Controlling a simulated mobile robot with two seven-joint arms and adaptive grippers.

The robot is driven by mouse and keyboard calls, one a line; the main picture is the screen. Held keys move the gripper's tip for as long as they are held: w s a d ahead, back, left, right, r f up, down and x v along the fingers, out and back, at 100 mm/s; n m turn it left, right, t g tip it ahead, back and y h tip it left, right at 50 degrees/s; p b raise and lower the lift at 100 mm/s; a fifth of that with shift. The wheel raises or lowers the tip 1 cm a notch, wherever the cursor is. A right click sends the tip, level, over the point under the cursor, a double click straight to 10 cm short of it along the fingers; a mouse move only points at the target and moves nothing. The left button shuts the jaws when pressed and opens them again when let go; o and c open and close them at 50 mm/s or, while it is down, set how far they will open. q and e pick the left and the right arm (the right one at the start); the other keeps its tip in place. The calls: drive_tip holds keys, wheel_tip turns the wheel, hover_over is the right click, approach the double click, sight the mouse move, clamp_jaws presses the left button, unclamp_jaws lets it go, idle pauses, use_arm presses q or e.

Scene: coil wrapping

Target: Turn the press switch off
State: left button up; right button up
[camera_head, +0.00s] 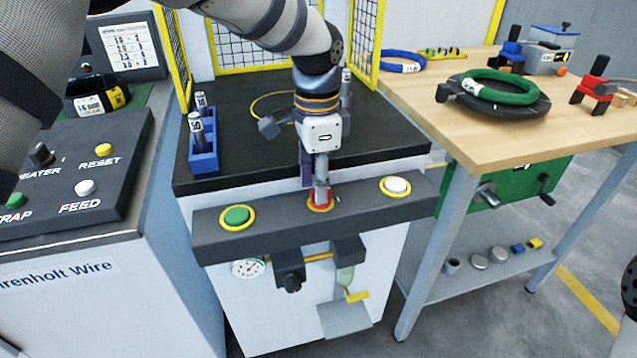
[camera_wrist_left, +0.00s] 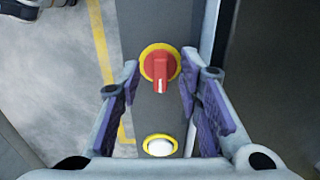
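The press switch is a red rotary knob (camera_head: 320,204) on a yellow ring, in the middle of the dark front bar of the press. In the left wrist view the red knob (camera_wrist_left: 160,68) lies between the fingers, with its white-marked handle end pointing toward the white button. My left gripper (camera_head: 318,188) reaches down over the switch and partly hides it in the head view. In the left wrist view my left gripper (camera_wrist_left: 166,100) is open, with a gap on both sides of the knob. I cannot tell its height above the knob. My right gripper is not in view.
A green button (camera_head: 237,216) and a white button (camera_head: 396,186) flank the switch on the bar. A blue holder (camera_head: 204,158) stands on the press bed, before yellow-framed mesh guards. A control panel (camera_head: 75,180) is at left. A wooden table (camera_head: 440,125) with coils is at right.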

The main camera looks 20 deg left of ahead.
use_arm(q)
drive_tip(key=shift+f, duration=0.45)
clamp_jaws()
